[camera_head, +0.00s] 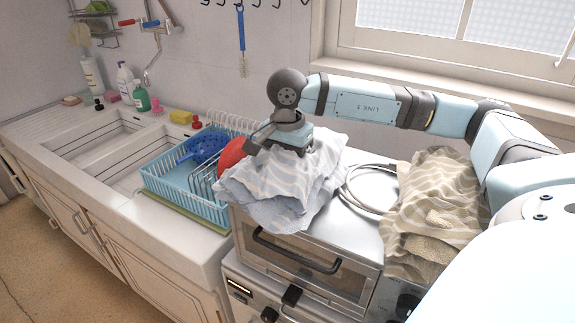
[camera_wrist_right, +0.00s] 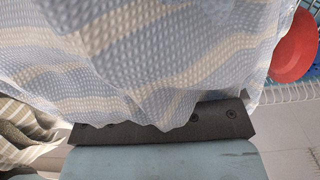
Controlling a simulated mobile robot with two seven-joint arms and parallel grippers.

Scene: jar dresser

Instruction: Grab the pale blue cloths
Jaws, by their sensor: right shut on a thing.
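A pale blue cloth with cream stripes (camera_head: 275,190) is bunched over the left part of the steel oven top and hangs past its front edge in the head view. It fills most of the right wrist view (camera_wrist_right: 170,60). My right gripper (camera_head: 272,142) reaches in from the right above the cloth and is shut on it. The fold between the fingers is hidden. One dark finger (camera_wrist_right: 160,127) shows below the cloth in the wrist view. My left gripper is not in view.
A beige striped cloth (camera_head: 432,205) lies on the oven's right side, by a coiled pale cable (camera_head: 366,190). A blue dish rack (camera_head: 185,190) with a blue colander (camera_head: 208,147) and a red dish (camera_head: 232,153) stands left, next to the sink (camera_head: 75,150). A window is behind.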

